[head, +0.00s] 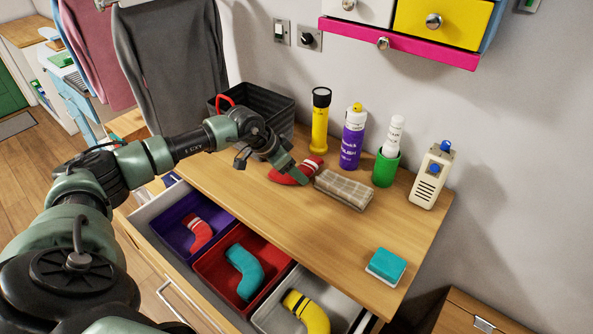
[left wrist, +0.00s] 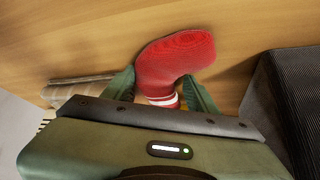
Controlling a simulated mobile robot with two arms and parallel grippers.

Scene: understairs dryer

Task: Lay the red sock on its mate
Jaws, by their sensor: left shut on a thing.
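A red sock (head: 291,175) with white stripes is at the back of the wooden top, left of the folded checked cloth. My left gripper (head: 270,168) is over it, shut on its striped end. In the left wrist view the red sock (left wrist: 175,57) shows between the two green fingers, its foot extending beyond them. Whether it still touches the wood is unclear. Another red sock with white stripes (head: 200,235) lies in the purple compartment (head: 176,235) of the open drawer. My right gripper is not in view.
A red compartment (head: 219,287) holds a teal sock (head: 244,270); a grey one (head: 275,310) holds a yellow sock (head: 308,312). A dark basket (head: 275,105), yellow torch (head: 320,120), purple can (head: 352,138), checked cloth (head: 344,189) and teal sponge (head: 386,264) stand around. The middle top is clear.

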